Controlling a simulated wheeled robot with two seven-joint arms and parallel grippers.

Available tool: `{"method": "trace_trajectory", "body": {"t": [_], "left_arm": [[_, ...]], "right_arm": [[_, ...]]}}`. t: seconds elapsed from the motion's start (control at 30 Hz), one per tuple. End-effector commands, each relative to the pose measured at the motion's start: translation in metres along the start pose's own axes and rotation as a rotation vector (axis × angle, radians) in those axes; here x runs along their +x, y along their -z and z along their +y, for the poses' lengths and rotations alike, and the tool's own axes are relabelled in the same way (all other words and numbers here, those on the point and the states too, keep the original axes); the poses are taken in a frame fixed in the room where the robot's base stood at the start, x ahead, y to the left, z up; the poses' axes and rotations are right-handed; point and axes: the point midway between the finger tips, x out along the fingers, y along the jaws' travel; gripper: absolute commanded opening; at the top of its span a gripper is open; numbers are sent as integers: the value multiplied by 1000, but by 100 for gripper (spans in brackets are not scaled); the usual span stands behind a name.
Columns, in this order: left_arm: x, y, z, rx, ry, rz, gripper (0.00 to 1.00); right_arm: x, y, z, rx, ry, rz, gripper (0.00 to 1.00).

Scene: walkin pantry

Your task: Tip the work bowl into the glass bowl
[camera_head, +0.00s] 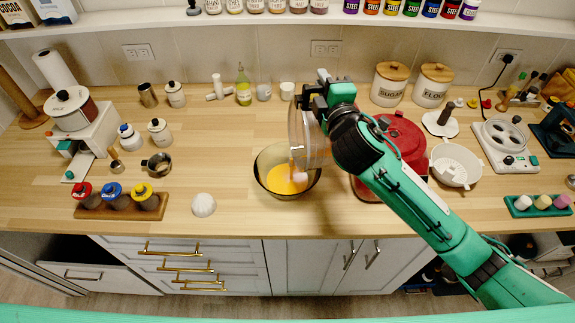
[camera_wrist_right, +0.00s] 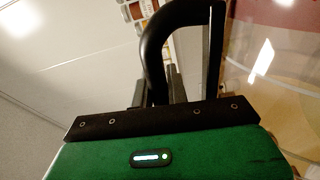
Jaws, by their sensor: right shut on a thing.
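The clear work bowl (camera_head: 303,138) is tipped on its side, held above the counter by my right gripper (camera_head: 322,97). The right gripper is shut on its black handle, and the handle (camera_wrist_right: 153,55) and clear wall (camera_wrist_right: 262,75) show in the right wrist view. The work bowl's mouth faces left and down over the glass bowl. The glass bowl (camera_head: 261,165) stands upright on the counter and holds orange-yellow contents (camera_head: 283,181). A pale pinkish streak (camera_head: 296,166) and lump show at its right side, below the work bowl. My left gripper is out of view.
A red appliance (camera_head: 404,140) stands behind my right arm, with a white colander (camera_head: 456,165) to its right. A white dome-shaped thing (camera_head: 203,205) lies left of the glass bowl. Sugar (camera_head: 389,85) and flour (camera_head: 432,87) canisters stand behind. Counter left of the glass bowl is largely clear.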

Motion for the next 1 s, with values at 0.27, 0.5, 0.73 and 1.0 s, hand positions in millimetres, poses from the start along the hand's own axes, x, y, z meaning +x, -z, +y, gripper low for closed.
{"method": "trace_trajectory", "body": {"t": [0.27, 0.5, 0.73, 1.0], "left_arm": [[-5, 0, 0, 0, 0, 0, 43], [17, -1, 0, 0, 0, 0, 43], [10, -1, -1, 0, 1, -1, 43], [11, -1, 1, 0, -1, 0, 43]], "right_arm": [[0, 5, 4, -21, -3, 1, 0], [0, -12, -10, 40, -4, -2, 0], [0, -65, 30, 244, -4, -1, 0], [0, -73, 27, 297, -1, 0, 0]]}}
